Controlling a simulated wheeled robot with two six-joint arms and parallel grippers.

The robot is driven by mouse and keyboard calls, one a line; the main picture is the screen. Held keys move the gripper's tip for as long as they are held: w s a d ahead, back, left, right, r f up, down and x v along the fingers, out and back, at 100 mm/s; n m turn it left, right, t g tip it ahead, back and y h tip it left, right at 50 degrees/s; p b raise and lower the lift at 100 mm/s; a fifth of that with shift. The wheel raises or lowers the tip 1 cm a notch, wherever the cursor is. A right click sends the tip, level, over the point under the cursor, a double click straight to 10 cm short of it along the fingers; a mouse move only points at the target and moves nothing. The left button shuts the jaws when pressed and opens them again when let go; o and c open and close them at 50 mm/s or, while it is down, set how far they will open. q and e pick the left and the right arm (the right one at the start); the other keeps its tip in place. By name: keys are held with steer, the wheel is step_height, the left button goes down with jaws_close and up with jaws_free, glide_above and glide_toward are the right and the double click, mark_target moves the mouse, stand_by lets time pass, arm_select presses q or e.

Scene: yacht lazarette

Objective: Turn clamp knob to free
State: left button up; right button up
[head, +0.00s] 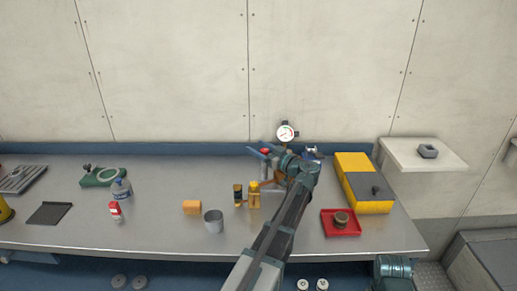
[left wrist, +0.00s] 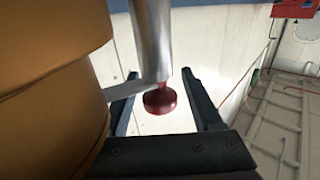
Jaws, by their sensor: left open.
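A small red knob (head: 265,151) shows at the back of the bench in the head view. In the left wrist view the dark red round knob (left wrist: 160,99) sits at the end of a silver cylinder (left wrist: 151,40). My left gripper (head: 262,152) reaches over the bench to it. In the left wrist view the two dark fingers of my left gripper (left wrist: 164,108) stand apart, one on each side of the knob, with gaps visible. The body below the knob is partly hidden by my arm in the head view. My right gripper is not seen.
A round gauge (head: 286,133) stands just behind my gripper. A yellow box (head: 366,190) and a red tray (head: 328,231) are to the right.

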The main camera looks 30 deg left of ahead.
arm_select(q)
steer(key=v, duration=1.3)
steer(key=shift+s+d, duration=0.15)
steer(key=shift+d, duration=0.15)
steer(key=shift+r, duration=0.1)
